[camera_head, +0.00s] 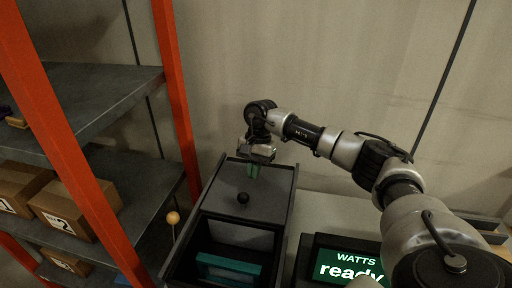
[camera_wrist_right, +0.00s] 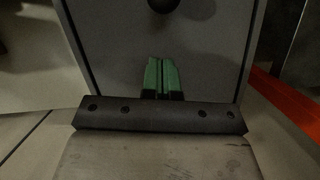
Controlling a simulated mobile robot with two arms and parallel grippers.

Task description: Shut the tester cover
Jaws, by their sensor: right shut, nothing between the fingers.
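The tester (camera_head: 283,215) is a dark box in the lower middle of the head view. Its flat grey cover (camera_head: 225,180) lies over the far part, and the near part is open. A black round knob (camera_head: 243,198) stands near the cover's near edge. My right gripper (camera_head: 253,172) points down over the far part of the cover, beyond the knob. Its green fingers are together and empty. In the right wrist view, the fingers (camera_wrist_right: 162,78) show against the grey cover (camera_wrist_right: 205,60), with the knob (camera_wrist_right: 163,5) at the top edge. Whether they touch the cover is unclear. My left gripper is out of view.
A dark green block (camera_head: 228,268) sits inside the open near part. A display (camera_head: 350,266) reading "WATTS ready" stands to the right. An orange-framed shelf (camera_head: 90,120) with cardboard boxes (camera_head: 75,208) is close on the left. A small yellowish ball (camera_head: 173,217) on a stem stands between.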

